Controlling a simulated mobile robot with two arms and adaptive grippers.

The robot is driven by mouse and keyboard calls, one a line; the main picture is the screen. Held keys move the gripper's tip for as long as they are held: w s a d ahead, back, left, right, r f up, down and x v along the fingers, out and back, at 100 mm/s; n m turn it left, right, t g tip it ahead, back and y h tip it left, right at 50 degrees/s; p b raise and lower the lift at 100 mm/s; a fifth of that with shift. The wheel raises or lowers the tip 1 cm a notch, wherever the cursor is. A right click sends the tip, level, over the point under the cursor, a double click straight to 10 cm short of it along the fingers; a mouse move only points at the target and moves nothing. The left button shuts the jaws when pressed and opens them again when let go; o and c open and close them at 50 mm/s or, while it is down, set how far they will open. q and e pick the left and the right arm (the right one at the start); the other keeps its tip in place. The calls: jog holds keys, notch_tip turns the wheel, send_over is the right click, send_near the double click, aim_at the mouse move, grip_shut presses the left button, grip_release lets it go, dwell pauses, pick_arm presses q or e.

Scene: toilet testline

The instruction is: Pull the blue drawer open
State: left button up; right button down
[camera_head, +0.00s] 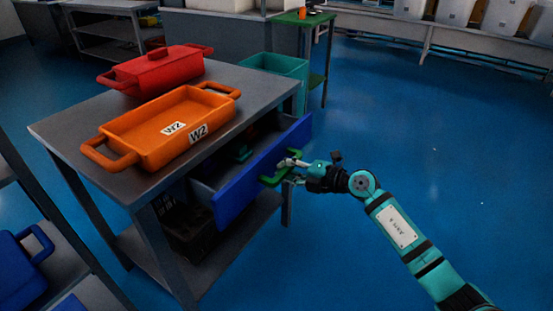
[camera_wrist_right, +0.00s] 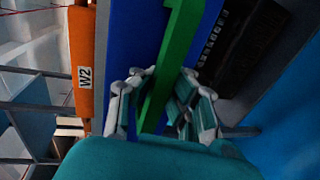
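The blue drawer (camera_head: 235,190) under the grey table stands partly open, with its dark inside showing behind the front panel. Its green handle (camera_head: 268,181) sticks out from the front. My right gripper (camera_head: 286,168) is at this handle, coming from the right. In the right wrist view the blue front (camera_wrist_right: 135,40) fills the middle, and the fingers (camera_wrist_right: 168,74) lie on both sides of the green handle (camera_wrist_right: 180,35), apparently closed against it. My left gripper is not in view.
The grey table (camera_head: 75,123) carries an orange tray (camera_head: 160,140) marked W2 and a red lidded pot (camera_head: 155,72). A dark crate (camera_head: 190,228) sits below the drawer. A teal bin (camera_head: 275,66) stands behind. Blue floor (camera_head: 430,130) is free to the right.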

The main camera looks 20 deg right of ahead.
pick_arm(q)
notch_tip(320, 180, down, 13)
jog(key=p, duration=0.3)
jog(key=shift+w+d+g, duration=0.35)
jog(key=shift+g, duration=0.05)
pick_arm(e)
jog(key=f+v, duration=0.3)
jog(key=v, duration=1.2)
jog(key=shift+s+d, duration=0.4)
jog(key=shift+s, duration=0.05)
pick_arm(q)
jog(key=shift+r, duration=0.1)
pick_arm(e)
jog(key=shift+r, duration=0.1)
jog(key=c, duration=1.2)
grip_release()
jog(key=shift+c, duration=0.2)
jog(key=shift+s, duration=0.1)
jog(key=v, duration=1.2)
